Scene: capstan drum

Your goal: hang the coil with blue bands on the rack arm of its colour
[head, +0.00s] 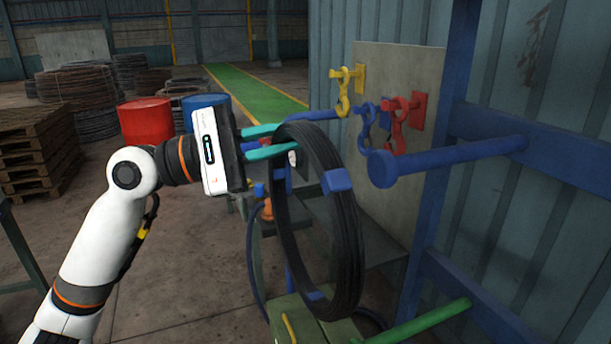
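The coil with blue bands (347,235) is a large black ring. It hangs upright in the air, its opening turned partly toward the rack. My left gripper (281,138) comes from the left, its teal fingers closed around the top of the coil; the exact contact is partly hidden. The blue rack arm (455,158) sticks out leftward from the blue rack post and ends in a round disc. That disc is just right of the coil's upper right side, apart from it in the picture. My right gripper is not in view.
A green rack arm (425,323) sits lower right. Yellow (344,90), blue (367,122) and red (402,122) hooks are mounted on a panel (410,70) behind. A red drum (146,121), a blue drum (205,104) and pallets (35,150) stand at left.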

